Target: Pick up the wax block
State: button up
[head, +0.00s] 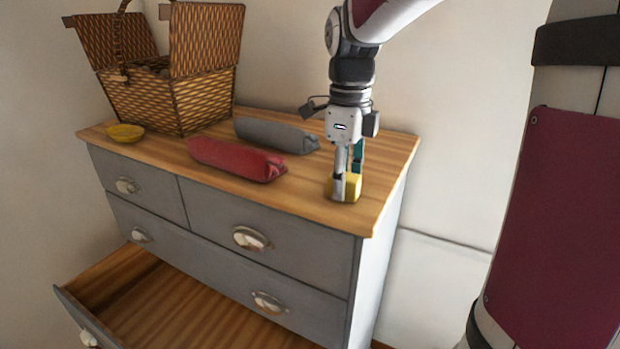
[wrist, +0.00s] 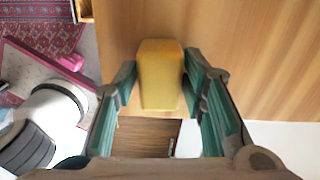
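The wax block (head: 352,189) is a yellow block standing on the wooden top of the dresser, near its right front corner. In the wrist view the wax block (wrist: 160,75) is upright between the two green-padded fingers. My gripper (head: 347,178) points down over it, with its fingers on either side. In the wrist view my gripper (wrist: 159,85) looks open, with a narrow gap between each fingertip and the block. In the head view the near finger covers part of the block.
A red pouch (head: 235,159) and a grey pouch (head: 275,134) lie left of the block. A yellow bowl (head: 125,133) and an open wicker basket (head: 150,101) stand farther left. The grey dresser's (head: 215,237) lowest drawer (head: 175,300) is pulled out.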

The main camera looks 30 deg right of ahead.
jog(key=c, duration=0.6)
jog(key=shift+r, duration=0.15)
jog(key=shift+r, duration=0.55)
notch_tip(320, 180, up, 2)
jog(key=shift+w+r+b, duration=0.1)
jog(key=shift+r+b, duration=0.05)
jog(key=shift+b, duration=0.4)
jog(key=s+a+r+b, duration=0.1)
jog(key=s+a, duration=0.9)
jog(key=s, duration=0.2)
jog(key=shift+s+a+r+b, duration=0.2)
jog(key=shift+b, duration=0.1)
jog(key=o, duration=0.3)
jog(key=shift+c, duration=0.8)
